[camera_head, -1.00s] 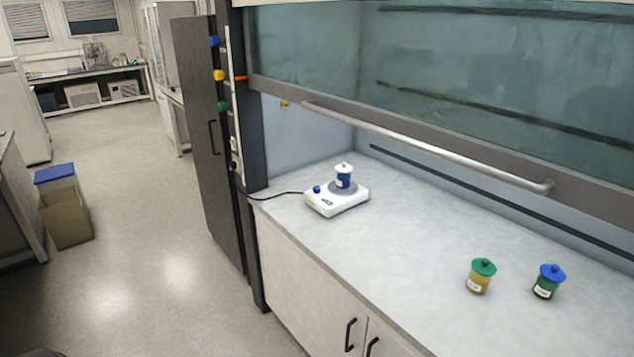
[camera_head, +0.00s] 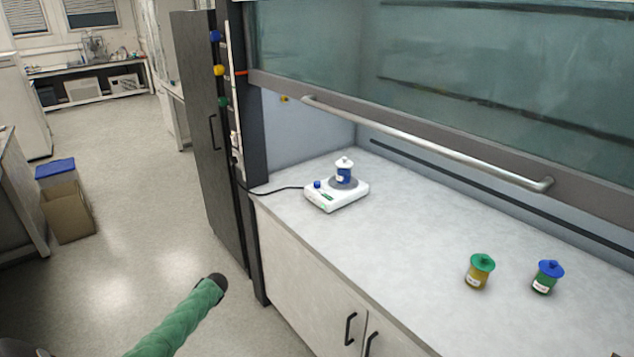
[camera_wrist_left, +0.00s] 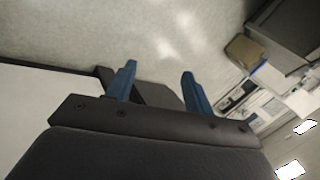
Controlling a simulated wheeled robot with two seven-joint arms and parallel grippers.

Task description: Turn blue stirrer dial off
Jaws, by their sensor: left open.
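The white stirrer (camera_head: 337,196) stands on the fume hood's worktop, near its left end. Its small blue dial (camera_head: 317,184) is on the front left corner. A blue reactor with a white lid (camera_head: 344,171) stands upright on the stirrer's round grey plate. My left arm, in a green sleeve, comes in at the bottom of the head view, in front of the cabinets and well short of the stirrer. In the left wrist view my left gripper (camera_wrist_left: 158,78) is open, with two blue fingers apart and nothing between them. My right gripper is not in view.
A yellow reactor with a green lid (camera_head: 480,271) and a green reactor with a blue lid (camera_head: 547,277) stand on the worktop at right. The raised sash handle (camera_head: 430,146) crosses above. A black cable runs left from the stirrer. The worktop's middle is clear.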

